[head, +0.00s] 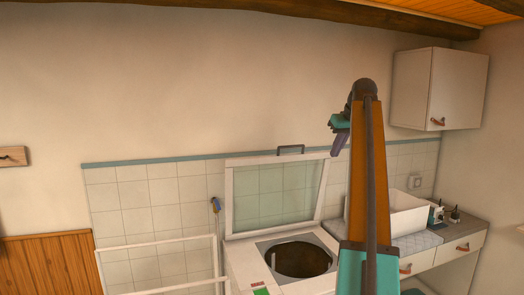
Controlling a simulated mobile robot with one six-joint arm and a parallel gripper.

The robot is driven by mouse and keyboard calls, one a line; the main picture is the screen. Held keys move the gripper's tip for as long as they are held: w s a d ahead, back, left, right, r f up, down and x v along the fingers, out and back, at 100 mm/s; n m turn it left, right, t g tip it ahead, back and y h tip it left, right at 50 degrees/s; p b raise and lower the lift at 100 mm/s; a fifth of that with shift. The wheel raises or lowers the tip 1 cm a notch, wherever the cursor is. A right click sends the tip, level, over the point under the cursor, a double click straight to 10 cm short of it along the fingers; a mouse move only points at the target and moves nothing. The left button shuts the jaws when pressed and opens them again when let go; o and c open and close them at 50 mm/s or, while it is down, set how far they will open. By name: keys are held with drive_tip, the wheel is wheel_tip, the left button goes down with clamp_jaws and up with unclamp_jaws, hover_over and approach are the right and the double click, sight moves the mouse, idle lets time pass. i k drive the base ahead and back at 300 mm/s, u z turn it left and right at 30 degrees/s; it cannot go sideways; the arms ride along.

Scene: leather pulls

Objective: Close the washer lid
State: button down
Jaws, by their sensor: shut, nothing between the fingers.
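The washer (240,262) is white and stands against the tiled wall, with a round dark drum opening (298,259) in its top. Its lid (229,205) is open, tilted up and back, with a white frame, a pale see-through panel and a dark handle (291,149) on its top edge. My gripper (337,146) is shut and empty, to the right of the lid's upper right corner in the picture. It appears apart from the handle; its distance in depth is hard to tell. My arm hides part of the area right of the washer.
A white sink (408,217) and a counter with drawers (468,248) stand right of the washer. A wall cupboard (455,88) hangs above them. A white rail frame (160,243) stands at the left front. The wall above the lid is bare.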

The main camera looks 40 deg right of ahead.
sight(230, 163)
drive_tip(key=i, duration=1.45)
drive_tip(key=u, duration=0.05)
